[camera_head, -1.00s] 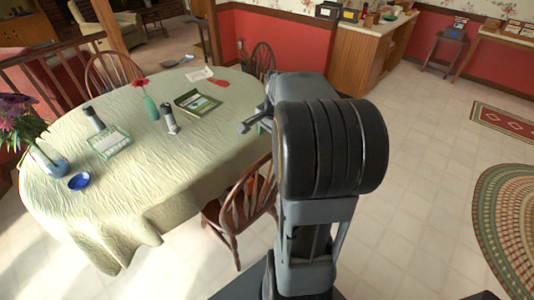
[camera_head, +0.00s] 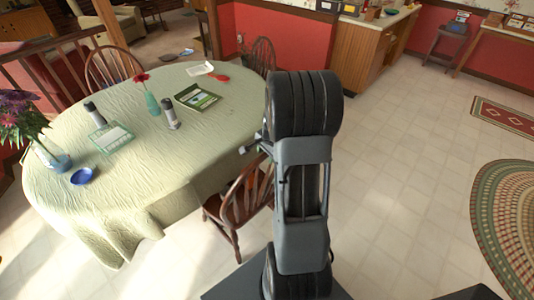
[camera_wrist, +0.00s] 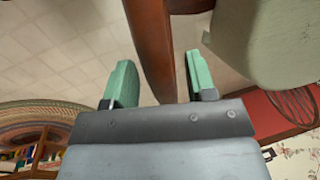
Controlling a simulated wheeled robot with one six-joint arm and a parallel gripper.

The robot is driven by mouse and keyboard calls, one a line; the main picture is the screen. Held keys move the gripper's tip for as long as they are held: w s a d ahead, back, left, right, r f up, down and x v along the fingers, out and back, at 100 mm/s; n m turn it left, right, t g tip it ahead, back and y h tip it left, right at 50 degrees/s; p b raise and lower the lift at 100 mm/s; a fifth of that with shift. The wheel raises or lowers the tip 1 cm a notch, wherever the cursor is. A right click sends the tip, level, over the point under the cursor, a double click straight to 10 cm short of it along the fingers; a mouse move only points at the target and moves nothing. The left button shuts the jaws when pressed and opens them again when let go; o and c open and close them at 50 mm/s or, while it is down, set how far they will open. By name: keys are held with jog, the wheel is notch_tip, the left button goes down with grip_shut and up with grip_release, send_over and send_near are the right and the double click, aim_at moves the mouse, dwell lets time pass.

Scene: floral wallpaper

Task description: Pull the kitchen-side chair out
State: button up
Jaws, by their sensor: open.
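The near chair (camera_head: 238,205) is brown wood with a spindle back and stands at the table's near right side. Its seat is partly under the tablecloth and my arm hides part of its right side. In the wrist view, a brown wooden bar of a chair (camera_wrist: 153,45) runs into the space between my fingers. My gripper (camera_wrist: 160,78) has green fingers spread apart on either side of this bar. I cannot tell whether either finger touches it. In the head view my gripper (camera_head: 254,142) is just above the chair's back, partly hidden by my arm.
The table (camera_head: 110,190) with a pale green cloth fills the left. Books, a vase, cylinders and a blue bowl (camera_head: 82,176) stand on it. Other chairs (camera_head: 113,68) are at its far side. Tiled floor is open on the right, with a braided rug (camera_head: 510,210).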

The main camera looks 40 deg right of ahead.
jog(key=shift+f, duration=0.15)
grip_shut()
dwell(0.4)
